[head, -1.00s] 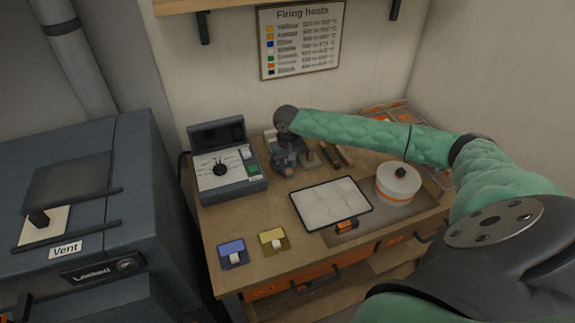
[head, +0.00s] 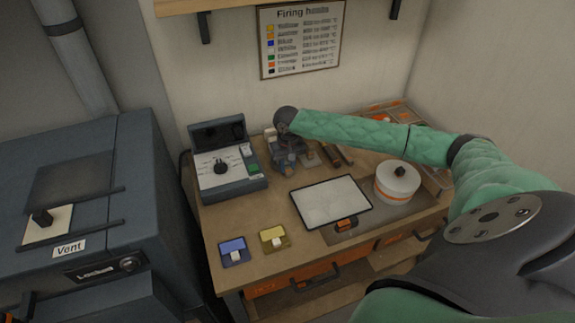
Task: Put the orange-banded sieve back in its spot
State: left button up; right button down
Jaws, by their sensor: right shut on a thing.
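My right gripper (head: 287,158) points down at the back of the workbench, among small pale and blue-grey items beside the control box. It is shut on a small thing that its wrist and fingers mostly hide. I cannot make out an orange band on it. A round white drum (head: 398,187) with an orange band and a black knob stands at the right of the bench, but I cannot tell that it is a sieve. A small orange-and-dark item (head: 346,224) lies at the front edge of the white panel. My left gripper is out of view.
A control box (head: 225,174) with a dial stands left of my gripper. A white panel (head: 330,202) lies mid-bench. Blue (head: 233,246) and yellow (head: 272,236) containers sit at the front left. A tray with orange items (head: 388,112) is at the back right, behind my right forearm.

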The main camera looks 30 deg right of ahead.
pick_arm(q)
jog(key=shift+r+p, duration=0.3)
pick_arm(e)
jog(key=shift+f, duration=0.3)
jog(key=c, duration=1.1)
grip_release()
jog(key=shift+c, duration=0.2)
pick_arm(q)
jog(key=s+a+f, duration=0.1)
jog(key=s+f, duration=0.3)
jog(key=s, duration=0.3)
pick_arm(e)
notch_tip(320, 180, up, 2)
jog(key=shift+r+b, duration=0.1)
jog(key=shift+b, duration=0.5)
notch_tip(320, 180, up, 5)
jog(key=shift+f+b, duration=0.15)
jog(key=shift+b, duration=0.8)
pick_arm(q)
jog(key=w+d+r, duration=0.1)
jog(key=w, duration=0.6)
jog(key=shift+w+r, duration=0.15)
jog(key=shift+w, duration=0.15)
pick_arm(e)
jog(key=shift+r, duration=0.4)
